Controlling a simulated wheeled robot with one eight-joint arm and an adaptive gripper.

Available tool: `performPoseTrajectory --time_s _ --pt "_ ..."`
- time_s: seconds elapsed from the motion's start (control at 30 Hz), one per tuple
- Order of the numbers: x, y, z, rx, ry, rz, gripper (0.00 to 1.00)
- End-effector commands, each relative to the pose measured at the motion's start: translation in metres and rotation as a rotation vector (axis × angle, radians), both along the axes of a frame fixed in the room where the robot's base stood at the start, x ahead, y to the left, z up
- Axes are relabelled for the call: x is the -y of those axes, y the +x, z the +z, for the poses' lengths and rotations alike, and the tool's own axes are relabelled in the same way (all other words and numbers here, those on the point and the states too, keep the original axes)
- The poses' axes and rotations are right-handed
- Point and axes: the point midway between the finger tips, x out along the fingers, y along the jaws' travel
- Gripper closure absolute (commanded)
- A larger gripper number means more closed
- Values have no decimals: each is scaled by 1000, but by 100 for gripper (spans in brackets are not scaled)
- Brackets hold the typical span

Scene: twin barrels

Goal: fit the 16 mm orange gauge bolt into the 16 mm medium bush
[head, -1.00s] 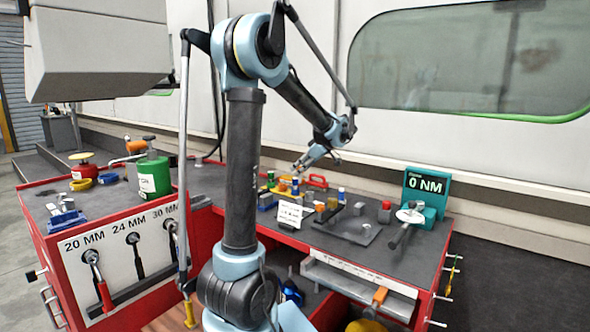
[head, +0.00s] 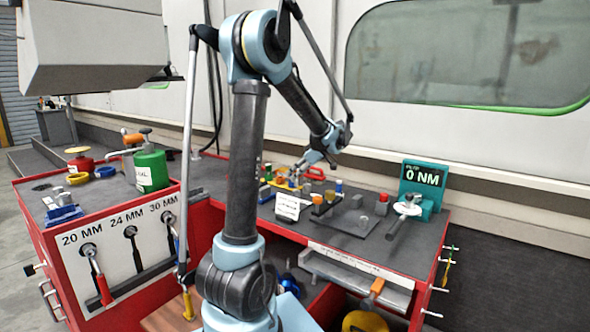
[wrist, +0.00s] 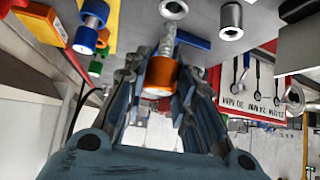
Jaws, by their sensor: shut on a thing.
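In the wrist view my gripper (wrist: 163,78) is shut on the orange gauge bolt (wrist: 160,73), gripping it at its orange head. The bolt's grey shank points away from the wrist, towards the bench top. A silver bush with a dark bore (wrist: 231,18) stands to the right of the bolt, apart from it. A round pale ring (wrist: 173,7) shows beyond the shank's tip, partly cut by the frame edge. I cannot tell which is the 16 mm medium bush. In the head view my gripper (head: 301,172) is above the bench, behind the white card; the bolt is too small to make out there.
A blue-collared part (wrist: 91,24) and a yellow block (wrist: 43,20) lie left in the wrist view. In the head view, a white card (head: 288,207), small coloured parts, a grey plate (head: 350,222) and a teal torque display (head: 421,184) crowd the bench. The wall stands behind.

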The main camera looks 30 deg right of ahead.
Motion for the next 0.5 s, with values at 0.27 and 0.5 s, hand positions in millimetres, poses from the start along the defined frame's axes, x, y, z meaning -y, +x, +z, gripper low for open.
performPoseTrajectory --time_s 0.27,0.5 --pt "0 0 -9 0 0 0 100" --pt "1 0 -9 0 0 -1 100"
